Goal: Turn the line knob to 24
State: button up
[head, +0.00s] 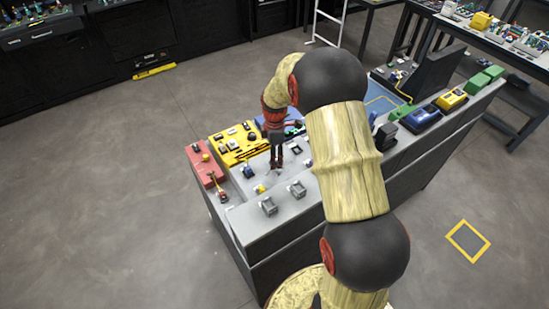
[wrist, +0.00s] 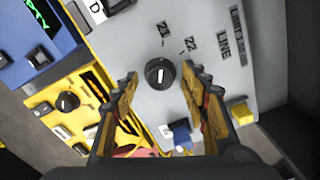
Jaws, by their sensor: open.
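The line knob (wrist: 160,73) is a round black dial with a short white mark, on a light grey panel (wrist: 205,25) in the wrist view. The labels 21, 22 and LINE are printed beside it. The white mark runs roughly up and down the picture, its upper end toward the 21 side; no 24 label can be read. My gripper (wrist: 162,78) is open, one finger on each side of the knob. I cannot tell whether the fingers touch it. In the head view my gripper (head: 276,167) points down over the grey panel top, and I cannot make out the knob there.
A yellow panel (head: 236,143) and a red box (head: 205,165) are on the left of the bench. Two grey blocks (head: 268,205) stand near its front edge. In the wrist view a blue part (wrist: 181,134) and a yellow block (wrist: 241,113) lie close to the fingers.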

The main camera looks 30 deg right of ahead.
jog(key=shift+f, duration=0.15)
jog(key=shift+c, duration=0.8)
jog(key=c, duration=1)
